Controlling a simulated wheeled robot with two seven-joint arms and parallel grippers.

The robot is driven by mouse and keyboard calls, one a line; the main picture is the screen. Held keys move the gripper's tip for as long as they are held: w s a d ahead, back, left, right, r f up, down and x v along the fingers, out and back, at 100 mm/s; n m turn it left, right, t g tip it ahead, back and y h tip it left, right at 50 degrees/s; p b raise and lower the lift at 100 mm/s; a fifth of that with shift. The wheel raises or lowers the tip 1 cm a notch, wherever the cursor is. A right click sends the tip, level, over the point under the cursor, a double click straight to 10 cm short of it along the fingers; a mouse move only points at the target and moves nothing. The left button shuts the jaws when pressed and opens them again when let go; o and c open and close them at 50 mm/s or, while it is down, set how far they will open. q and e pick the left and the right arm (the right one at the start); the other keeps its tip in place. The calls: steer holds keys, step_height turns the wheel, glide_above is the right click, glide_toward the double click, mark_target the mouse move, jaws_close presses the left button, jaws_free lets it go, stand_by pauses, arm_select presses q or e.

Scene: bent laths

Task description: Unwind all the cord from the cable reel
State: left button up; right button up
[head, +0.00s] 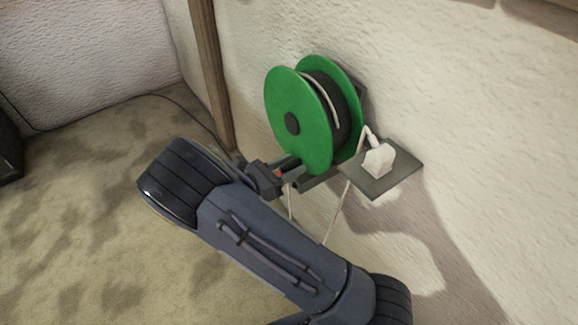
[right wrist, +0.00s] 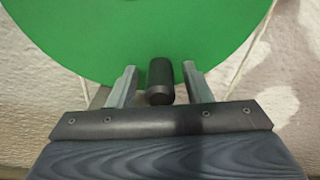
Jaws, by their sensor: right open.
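The cable reel (head: 298,115) has two green discs and a dark drum, and stands against the wall. A little white cord (head: 322,88) shows on the drum between the discs. The white plug end (head: 378,159) lies on a grey shelf right of the reel, and white cord hangs below. My right gripper (head: 287,168) is at the lower edge of the near disc. In the right wrist view the right gripper (right wrist: 160,84) is open, with the black crank handle (right wrist: 160,78) between its fingers and gaps on both sides. My left gripper is not in view.
The grey shelf (head: 392,181) juts from the rough white wall at the reel's lower right. A wooden post (head: 212,75) stands left of the reel. A thin dark cable (head: 110,104) runs along the floor. The mottled floor (head: 80,220) at left is mostly clear.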

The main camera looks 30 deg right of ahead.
mark_target(270, 108)
steer(key=shift+c, duration=0.2)
jaws_close()
steer(key=shift+w+a+f+m, duration=0.1)
steer(key=shift+w+f+m, duration=0.1)
steer(key=shift+w+m, duration=0.45)
steer(key=shift+w+f+m, duration=0.15)
steer(key=shift+w+m, duration=0.4)
steer(key=shift+m, duration=0.2)
steer(key=w+m, duration=0.2)
steer(key=m, duration=0.1)
steer(key=w+r+m+b, duration=0.1)
steer(key=w+m, duration=0.2)
steer(key=w+r+m+b, duration=0.1)
steer(key=w+m, duration=0.2)
steer(key=shift+a+r, duration=0.2)
steer(key=shift+a, duration=0.15)
steer(key=w+r+m, duration=0.1)
steer(key=m, duration=0.1)
steer(key=w+r+m+b, duration=0.1)
steer(key=r+m, duration=0.1)
steer(key=shift+w+a+r, duration=0.1)
steer(key=shift+w, duration=0.1)
steer(key=shift+w+r+m+b, duration=0.3)
steer(key=shift+r+m, duration=0.55)
steer(key=shift+m, duration=0.2)
steer(key=shift+w+r+m+b, duration=0.25)
steer(key=shift+r+m, duration=0.55)
steer(key=shift+m, duration=0.25)
